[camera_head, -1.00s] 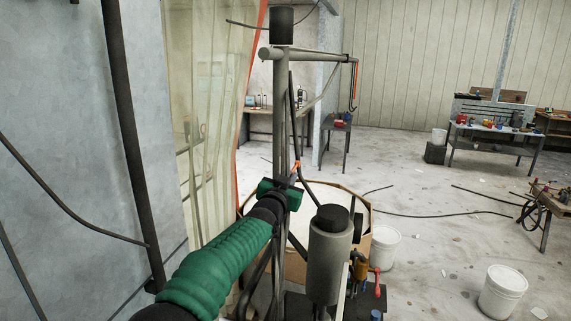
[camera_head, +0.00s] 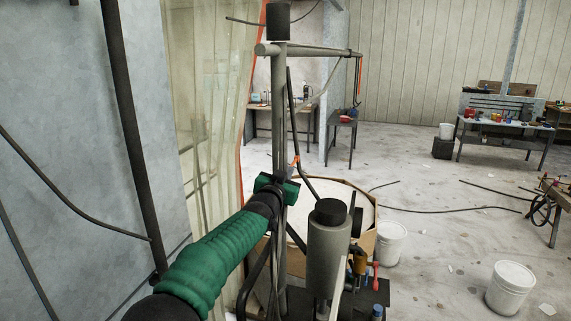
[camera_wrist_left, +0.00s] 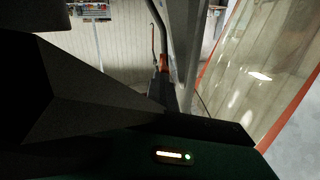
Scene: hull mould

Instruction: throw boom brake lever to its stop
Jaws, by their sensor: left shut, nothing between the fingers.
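A grey upright post (camera_head: 279,115) carries a grey boom (camera_head: 318,50) that reaches right near its top. My left gripper (camera_head: 291,175), with its green body and dark fingers, is at the post about halfway up, shut and empty. A small orange piece (camera_head: 296,160) shows just above its fingertips. In the left wrist view the shut dark fingers (camera_wrist_left: 163,85) point at this orange piece (camera_wrist_left: 164,62), close to the grey post (camera_wrist_left: 187,45). I cannot tell whether the orange piece is the brake lever's end or whether the fingers touch it. My right gripper is not in view.
A grey cylinder with a black cap (camera_head: 329,250) stands right of the post. White buckets (camera_head: 510,288) stand on the floor. A translucent curtain (camera_head: 205,110) hangs to the left.

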